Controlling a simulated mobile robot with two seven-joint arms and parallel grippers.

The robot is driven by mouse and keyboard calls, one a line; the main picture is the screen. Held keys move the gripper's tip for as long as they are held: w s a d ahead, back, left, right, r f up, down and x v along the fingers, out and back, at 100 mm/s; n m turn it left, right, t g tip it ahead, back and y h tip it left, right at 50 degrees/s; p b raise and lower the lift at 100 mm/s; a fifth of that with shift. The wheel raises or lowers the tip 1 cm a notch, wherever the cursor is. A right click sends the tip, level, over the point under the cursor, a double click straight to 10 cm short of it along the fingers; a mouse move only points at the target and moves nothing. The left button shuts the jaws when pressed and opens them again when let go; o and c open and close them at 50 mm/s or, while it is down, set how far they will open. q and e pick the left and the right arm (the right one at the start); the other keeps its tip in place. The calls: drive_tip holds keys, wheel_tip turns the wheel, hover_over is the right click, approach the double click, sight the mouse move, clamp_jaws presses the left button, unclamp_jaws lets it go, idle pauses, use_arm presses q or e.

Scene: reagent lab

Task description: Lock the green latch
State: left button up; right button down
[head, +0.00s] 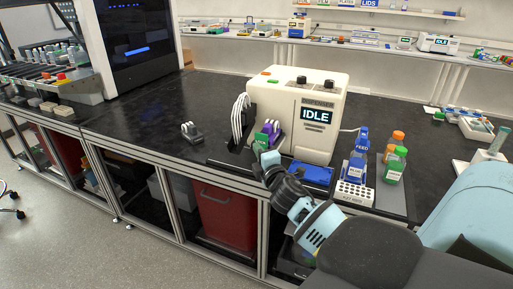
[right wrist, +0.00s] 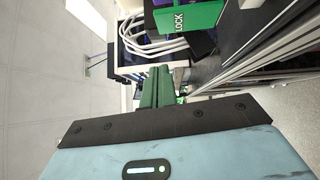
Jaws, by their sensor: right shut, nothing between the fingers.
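The green latch (head: 262,138) is at the front left side of the white dispenser (head: 308,92), whose screen reads IDLE. In the right wrist view the latch (right wrist: 188,18) is a flat green piece marked LOCK, at the top of the picture. My right gripper (head: 262,153) is just below and in front of the latch in the head view. In the right wrist view its green fingers (right wrist: 156,86) are together and empty, pointing toward the latch area. Whether they touch the latch cannot be told. My left gripper is not in view.
A purple part (head: 271,128) and white tubes (head: 240,115) are close beside the latch. A blue tray (head: 311,174), a white rack (head: 355,193), a blue FEED bottle (head: 358,158) and a green-capped bottle (head: 395,165) stand to the right. The black bench left is mostly clear.

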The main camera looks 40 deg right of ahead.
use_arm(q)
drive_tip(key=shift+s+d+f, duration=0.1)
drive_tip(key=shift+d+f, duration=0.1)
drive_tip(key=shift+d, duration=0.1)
use_arm(e)
drive_tip(key=v, duration=0.7)
drive_tip(key=shift+s, duration=0.35)
drive_tip(key=shift+d+r, duration=0.1)
drive_tip(key=shift+r, duration=0.05)
